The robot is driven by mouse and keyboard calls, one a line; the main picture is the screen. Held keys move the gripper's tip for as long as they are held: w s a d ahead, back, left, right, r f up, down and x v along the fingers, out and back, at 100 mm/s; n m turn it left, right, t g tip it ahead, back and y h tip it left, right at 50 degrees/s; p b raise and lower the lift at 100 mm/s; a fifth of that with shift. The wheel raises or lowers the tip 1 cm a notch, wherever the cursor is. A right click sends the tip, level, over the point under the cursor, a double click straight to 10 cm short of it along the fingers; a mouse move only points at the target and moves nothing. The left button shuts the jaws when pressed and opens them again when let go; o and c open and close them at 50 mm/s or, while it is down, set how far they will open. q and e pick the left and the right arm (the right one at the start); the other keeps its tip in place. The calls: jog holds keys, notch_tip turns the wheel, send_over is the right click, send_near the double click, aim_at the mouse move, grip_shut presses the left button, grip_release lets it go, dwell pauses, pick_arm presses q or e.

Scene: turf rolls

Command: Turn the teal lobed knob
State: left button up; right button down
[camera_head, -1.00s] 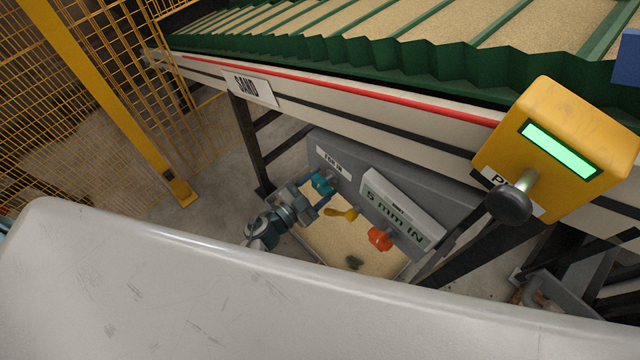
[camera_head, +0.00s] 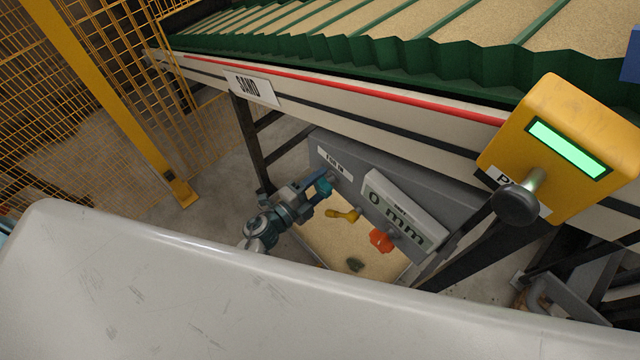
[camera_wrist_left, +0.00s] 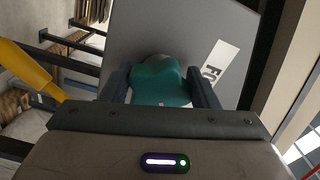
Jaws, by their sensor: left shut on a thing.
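The teal lobed knob (camera_wrist_left: 160,84) sits on the grey panel (camera_wrist_left: 185,30), at the panel's left end beside a white label, in the left wrist view. It also shows small in the head view (camera_head: 322,186), partly covered by my gripper. My left gripper (camera_wrist_left: 162,90) has one finger on each side of the knob and is shut on it. In the head view my left gripper (camera_head: 316,190) reaches the panel from the lower left. My right gripper is not in view.
A yellow box (camera_head: 560,150) with a lit screen and dark knob stands at right. A yellow mesh fence is at left.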

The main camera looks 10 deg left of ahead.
pick_arm(q)
jog(key=shift+m, duration=0.3)
dwell(0.4)
jog(key=o, duration=1)
jog(key=shift+s, duration=0.1)
jog(key=b+v, duration=0.3)
jog(key=v, duration=0.7)
jog(key=shift+s+a, duration=0.2)
jog(key=shift+s, duration=0.1)
